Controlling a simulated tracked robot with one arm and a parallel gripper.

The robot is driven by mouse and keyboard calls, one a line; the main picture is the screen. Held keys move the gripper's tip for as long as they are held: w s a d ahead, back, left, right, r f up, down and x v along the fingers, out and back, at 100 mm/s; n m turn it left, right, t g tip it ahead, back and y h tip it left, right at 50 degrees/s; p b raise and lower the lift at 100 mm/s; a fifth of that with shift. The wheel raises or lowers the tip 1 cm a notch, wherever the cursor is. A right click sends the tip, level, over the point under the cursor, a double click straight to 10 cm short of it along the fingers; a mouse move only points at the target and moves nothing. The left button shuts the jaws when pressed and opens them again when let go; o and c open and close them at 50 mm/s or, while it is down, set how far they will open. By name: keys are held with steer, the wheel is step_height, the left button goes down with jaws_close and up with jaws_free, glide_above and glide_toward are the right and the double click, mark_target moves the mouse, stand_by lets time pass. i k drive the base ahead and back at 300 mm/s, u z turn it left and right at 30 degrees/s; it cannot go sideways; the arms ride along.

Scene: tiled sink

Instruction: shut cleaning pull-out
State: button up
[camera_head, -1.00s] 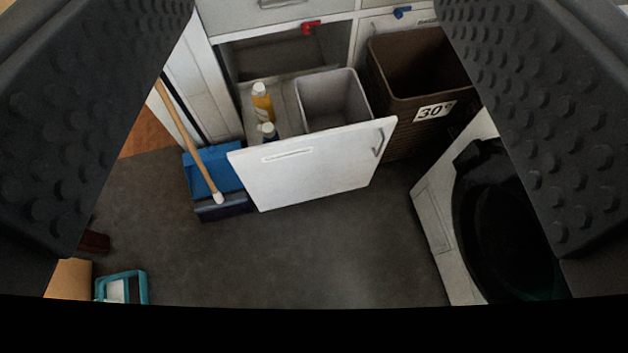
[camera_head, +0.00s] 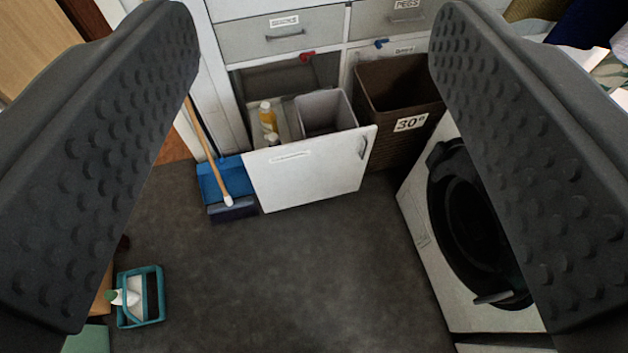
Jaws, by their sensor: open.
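The cleaning pull-out (camera_head: 312,173) stands out from the cabinet at the back centre, with a white front, a label strip and a metal handle (camera_head: 363,147) at its upper right. Inside it are a grey bin (camera_head: 325,110), a yellow bottle (camera_head: 268,116) and another bottle mostly hidden behind the front. The dark cabinet opening shows behind it. My gripper (camera_head: 315,40) is open, its two black studded fingers wide apart at the picture's sides. Nothing is between them close up; the pull-out is seen beyond, apart from them.
A blue dustpan and broom (camera_head: 226,188) stand just left of the pull-out. A brown basket (camera_head: 398,100) marked 30° is at its right. A white washing machine (camera_head: 430,235) stands at the right. A teal caddy (camera_head: 140,297) is at lower left. The grey floor in front is clear.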

mark_target(297, 171)
steer(key=u, duration=2.45)
steer(key=k, duration=1.05)
steer(key=z, duration=2)
steer(key=i, duration=0.95)
steer(key=z, duration=0.05)
